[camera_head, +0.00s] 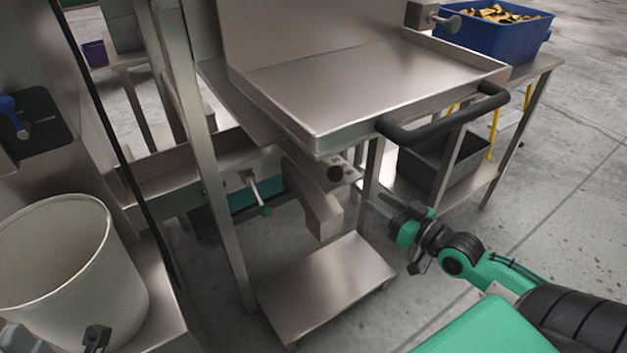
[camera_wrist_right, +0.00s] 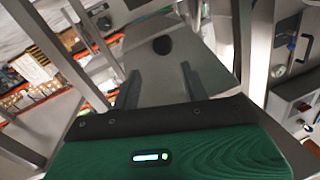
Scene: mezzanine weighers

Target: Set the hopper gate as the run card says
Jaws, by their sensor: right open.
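A black round knob (camera_head: 336,172) sits on a steel plate under the tray of the steel stand; a round black knob also shows in the right wrist view (camera_wrist_right: 162,45). A lever with a green tip (camera_head: 256,195) sticks out below the stand's side rail. I cannot tell which of these works the hopper gate. My right gripper (camera_head: 378,201) is open and empty, to the right of and below the black knob, apart from it. In the wrist view the knob lies beyond and between its fingers (camera_wrist_right: 160,78). I see no readable run card.
The steel tray (camera_head: 370,80) with its black bar handle (camera_head: 440,118) overhangs the knob. A low steel step (camera_head: 325,288) stands below. A white bucket (camera_head: 60,265) is at left. A blue bin (camera_head: 490,30) stands on a table at back right. The floor at right is open.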

